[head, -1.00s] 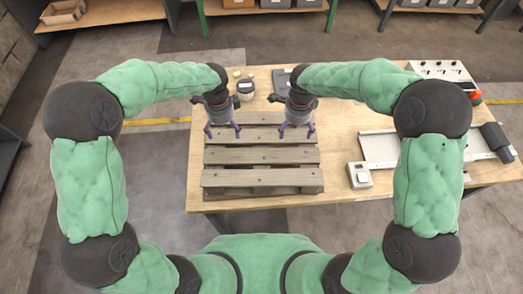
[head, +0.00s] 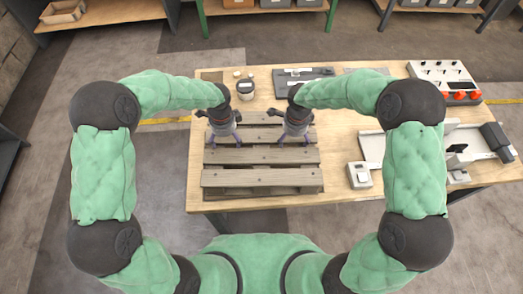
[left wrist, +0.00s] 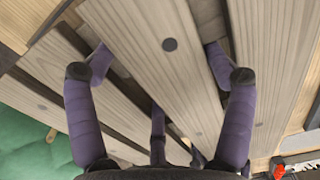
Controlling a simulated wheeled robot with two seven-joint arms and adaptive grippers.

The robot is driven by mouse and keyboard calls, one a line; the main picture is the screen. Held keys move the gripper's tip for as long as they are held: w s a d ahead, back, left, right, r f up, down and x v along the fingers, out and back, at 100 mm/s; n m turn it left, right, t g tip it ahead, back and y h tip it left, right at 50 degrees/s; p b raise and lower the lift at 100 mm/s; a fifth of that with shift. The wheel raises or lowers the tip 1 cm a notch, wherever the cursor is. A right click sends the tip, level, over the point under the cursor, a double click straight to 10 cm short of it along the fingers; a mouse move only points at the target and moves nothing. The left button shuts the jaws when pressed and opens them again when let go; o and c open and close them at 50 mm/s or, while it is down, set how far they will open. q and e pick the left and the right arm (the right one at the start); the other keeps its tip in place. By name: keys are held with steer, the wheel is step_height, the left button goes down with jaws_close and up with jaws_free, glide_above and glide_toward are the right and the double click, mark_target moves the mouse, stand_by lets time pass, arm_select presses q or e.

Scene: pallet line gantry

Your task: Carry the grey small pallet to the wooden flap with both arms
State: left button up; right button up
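The grey small pallet (head: 262,177), made of weathered slats, lies flat on the wooden table's left half. My left gripper (head: 223,143) is over its left part, pointing down. In the left wrist view its purple fingers (left wrist: 158,58) are spread apart, one on each side of a slat (left wrist: 165,50), with fingertips at the gaps. I cannot tell whether they touch the wood. My right gripper (head: 295,143) is over the pallet's right part with its fingers spread. Its fingertips are small in the head view. I cannot identify the wooden flap with certainty.
Behind the pallet are a dark cup (head: 246,90) and a dark tray (head: 302,79). A small white box (head: 359,175) and a pale fixture (head: 377,147) stand to the right. A control box (head: 440,80) with red knobs is at the back right.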

arm_select(q)
steer(key=c, duration=0.7)
arm_select(e)
steer(key=c, duration=0.7)
arm_select(q)
steer(key=shift+r, duration=0.1)
arm_select(e)
steer(key=shift+r, duration=0.15)
